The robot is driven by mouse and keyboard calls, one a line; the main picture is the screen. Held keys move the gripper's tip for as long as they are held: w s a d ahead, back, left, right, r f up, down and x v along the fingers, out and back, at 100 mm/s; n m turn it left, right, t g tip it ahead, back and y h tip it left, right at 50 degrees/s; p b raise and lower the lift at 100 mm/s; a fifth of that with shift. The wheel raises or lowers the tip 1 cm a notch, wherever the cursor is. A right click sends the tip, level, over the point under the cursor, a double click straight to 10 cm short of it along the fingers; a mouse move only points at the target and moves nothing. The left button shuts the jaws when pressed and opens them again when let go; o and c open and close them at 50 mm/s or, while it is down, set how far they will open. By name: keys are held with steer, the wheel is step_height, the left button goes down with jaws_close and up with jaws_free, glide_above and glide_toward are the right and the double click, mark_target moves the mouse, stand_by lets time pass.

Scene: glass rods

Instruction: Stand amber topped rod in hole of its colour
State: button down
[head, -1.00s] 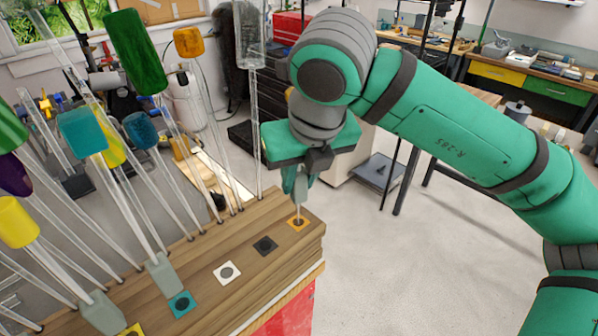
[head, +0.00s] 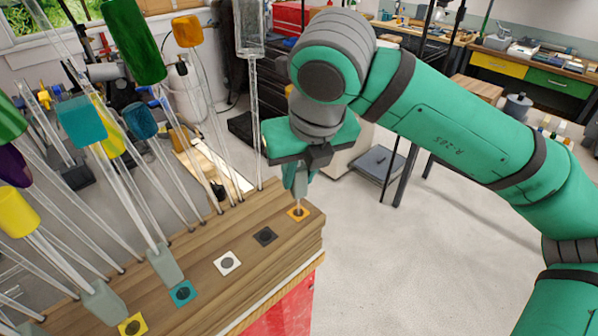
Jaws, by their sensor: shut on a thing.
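My gripper (head: 298,186) points down at the right end of the wooden block. It is shut on the grey-green grip of a rod, and the fingers cover most of that grip. A sliver of amber (head: 289,91) shows beside my wrist, likely this rod's top; the arm hides the rest. The rod's short lower end (head: 298,205) reaches down, upright, to the hole in the amber-bordered square (head: 304,216). I cannot tell how deep it sits. Another amber top (head: 187,31) is on a glass rod at the back left.
The wooden block (head: 262,218) also has black (head: 265,236), white (head: 227,263), teal (head: 183,293) and yellow (head: 131,325) marked holes. Several tall glass rods with coloured tops crowd its left and back. Open floor lies to the right.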

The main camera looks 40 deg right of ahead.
steer(key=shift+f, duration=0.2)
steer(key=c, duration=1.5)
jaws_free()
steer(key=shift+o, duration=0.2)
steer(key=v, duration=1)
steer(key=shift+r, duration=0.35)
